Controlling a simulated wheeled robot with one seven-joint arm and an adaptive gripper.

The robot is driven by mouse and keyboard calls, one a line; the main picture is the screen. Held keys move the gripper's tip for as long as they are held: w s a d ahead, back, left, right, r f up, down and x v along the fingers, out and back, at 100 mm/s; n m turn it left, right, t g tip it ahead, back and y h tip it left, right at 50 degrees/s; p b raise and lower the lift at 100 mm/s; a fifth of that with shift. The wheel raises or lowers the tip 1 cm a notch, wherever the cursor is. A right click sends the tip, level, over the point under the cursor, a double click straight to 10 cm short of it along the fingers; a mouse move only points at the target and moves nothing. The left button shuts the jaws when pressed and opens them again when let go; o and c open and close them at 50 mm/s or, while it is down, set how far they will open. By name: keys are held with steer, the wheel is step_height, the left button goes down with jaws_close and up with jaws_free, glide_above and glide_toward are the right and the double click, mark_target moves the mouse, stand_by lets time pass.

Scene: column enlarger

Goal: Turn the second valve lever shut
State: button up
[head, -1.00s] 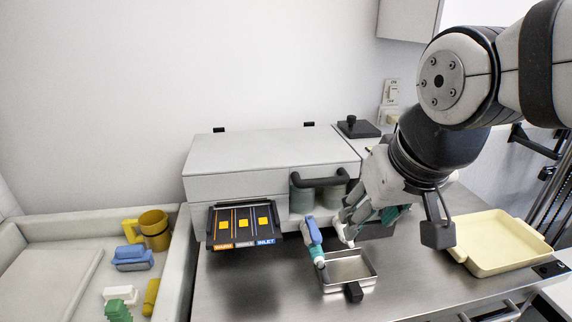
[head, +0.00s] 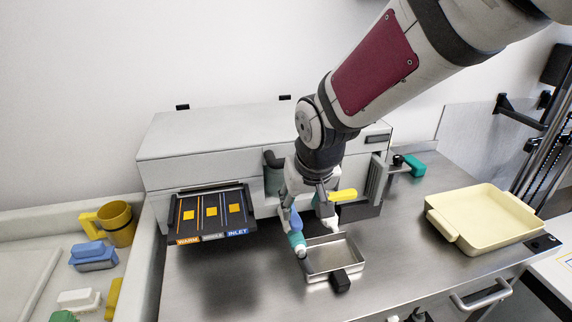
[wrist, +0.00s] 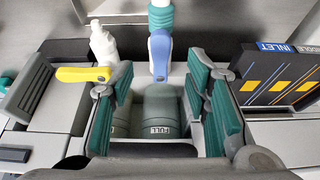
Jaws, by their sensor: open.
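A blue valve lever (head: 295,221) sits on a teal-tipped spout at the cabinet front and points outward; it also shows in the wrist view (wrist: 160,55). A yellow valve lever (head: 343,195) to its right lies crosswise over a white spout (head: 327,217); it also shows in the wrist view (wrist: 83,74). Which one counts as second I cannot tell. My gripper (head: 307,203) is open at the valves. In the wrist view its teal-padded fingers (wrist: 157,98) stand apart, with a grey bottle marked FULL (wrist: 160,110) seen between them. The yellow lever's hub is close to one finger.
A metal tray (head: 334,256) sits below the spouts. A labelled panel (head: 212,215) juts out left of the valves. A teal-handled part (head: 412,166) is at the right. A cream tray (head: 484,217) stands further right. Steel counter in front is mostly clear.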

mark_target(296, 220)
steer(key=x, duration=0.7)
steer(key=shift+f, duration=0.2)
jaws_close()
